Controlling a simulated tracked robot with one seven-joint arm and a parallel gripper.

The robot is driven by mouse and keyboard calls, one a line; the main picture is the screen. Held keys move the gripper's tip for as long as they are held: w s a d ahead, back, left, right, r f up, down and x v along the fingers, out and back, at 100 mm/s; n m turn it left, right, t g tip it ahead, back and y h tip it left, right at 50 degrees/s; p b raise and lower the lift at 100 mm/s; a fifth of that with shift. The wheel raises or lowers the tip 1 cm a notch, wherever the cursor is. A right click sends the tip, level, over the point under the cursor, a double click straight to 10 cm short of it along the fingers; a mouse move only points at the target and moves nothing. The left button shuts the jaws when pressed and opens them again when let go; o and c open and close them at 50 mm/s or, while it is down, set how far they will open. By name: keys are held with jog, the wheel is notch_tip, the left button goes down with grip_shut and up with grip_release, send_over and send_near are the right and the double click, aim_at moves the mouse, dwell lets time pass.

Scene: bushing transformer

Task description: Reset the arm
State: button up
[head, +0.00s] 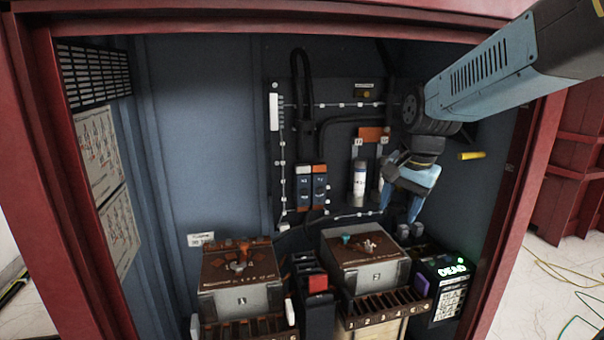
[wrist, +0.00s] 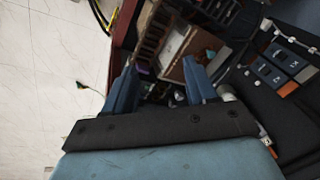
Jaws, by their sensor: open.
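My arm reaches in from the upper right of the head view, into a red-framed cabinet. My gripper (head: 410,231) hangs with its fingers down at the cabinet's right side, in front of the dark back panel (head: 330,125). The fingers are apart, and nothing shows between them. In the wrist view my gripper (wrist: 160,85) also has its two blue fingers spread, with cabinet parts beyond them. In the head view it is above and left of the black box with the green "DEAD" display (head: 453,270).
Two grey boxes with brown tops, the left box (head: 240,280) and the right box (head: 364,260), stand on the cabinet floor. A white cylinder (head: 359,182) is mounted on the panel beside my gripper. A yellow peg (head: 471,156) sticks out at right.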

jog(key=s+d+r+n+t, duration=0.1)
jog(key=s+n, duration=0.2)
jog(key=s, duration=0.4)
jog(key=s+d+r+n+t+h, duration=0.1)
jog(key=s+n, duration=0.3)
jog(key=s, duration=0.4)
jog(key=shift+s+d+r+n+t, duration=0.2)
jog(key=shift+d+r+n+t, duration=0.1)
jog(key=shift+d+t, duration=0.2)
dwell(1.1)
